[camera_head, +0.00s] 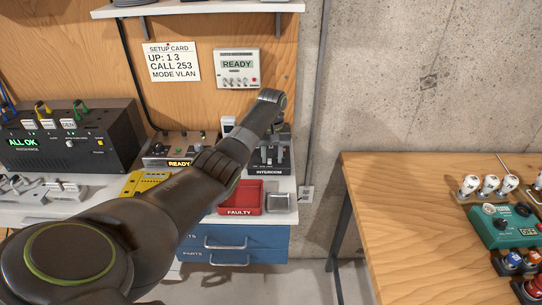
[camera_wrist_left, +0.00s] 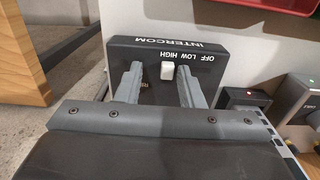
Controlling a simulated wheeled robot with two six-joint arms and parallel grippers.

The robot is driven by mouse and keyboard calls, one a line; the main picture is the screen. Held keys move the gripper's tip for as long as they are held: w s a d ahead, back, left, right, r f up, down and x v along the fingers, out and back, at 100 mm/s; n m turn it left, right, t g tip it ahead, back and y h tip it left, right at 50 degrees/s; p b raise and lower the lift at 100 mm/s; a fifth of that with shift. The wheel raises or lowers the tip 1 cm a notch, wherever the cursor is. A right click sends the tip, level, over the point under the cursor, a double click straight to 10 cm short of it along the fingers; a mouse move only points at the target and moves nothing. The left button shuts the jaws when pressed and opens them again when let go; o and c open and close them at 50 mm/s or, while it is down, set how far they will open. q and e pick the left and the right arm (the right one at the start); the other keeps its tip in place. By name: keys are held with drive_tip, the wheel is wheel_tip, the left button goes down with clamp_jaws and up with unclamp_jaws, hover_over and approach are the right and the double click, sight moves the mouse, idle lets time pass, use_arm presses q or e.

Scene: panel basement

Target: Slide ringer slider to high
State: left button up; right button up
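The black intercom box (camera_head: 268,160) stands at the right end of the white bench, partly hidden by my left arm. In the left wrist view, its dark face (camera_wrist_left: 205,45) shows upside-down lettering, INTERCOM and OFF, LOW, HIGH. A white slider knob (camera_wrist_left: 168,71) sits beside the lettering, near LOW and HIGH; its exact stop is hard to tell. My left gripper (camera_wrist_left: 158,72) is open, its two grey fingers on either side of the knob with visible gaps. In the head view, my left gripper (camera_head: 270,150) reaches down at the intercom. My right gripper is out of view.
A red FAULTY tray (camera_head: 240,212) and a grey tray (camera_head: 280,203) lie in front of the intercom. A READY panel (camera_head: 180,160) stands to its left. A wooden table (camera_head: 400,215) is at the right, across a gap of floor.

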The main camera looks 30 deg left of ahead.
use_arm(q)
drive_tip(key=shift+s+a, duration=0.1)
drive_tip(key=shift+a+r, duration=0.1)
drive_tip(key=shift+r, duration=0.4)
wheel_tip(320, 180, up, 10)
drive_tip(key=f+b, duration=0.1)
drive_tip(key=b, duration=0.1)
wheel_tip(320, 180, up, 6)
drive_tip(key=p, duration=0.4)
hover_over(271, 160)
drive_tip(key=shift+r+p, duration=0.7)
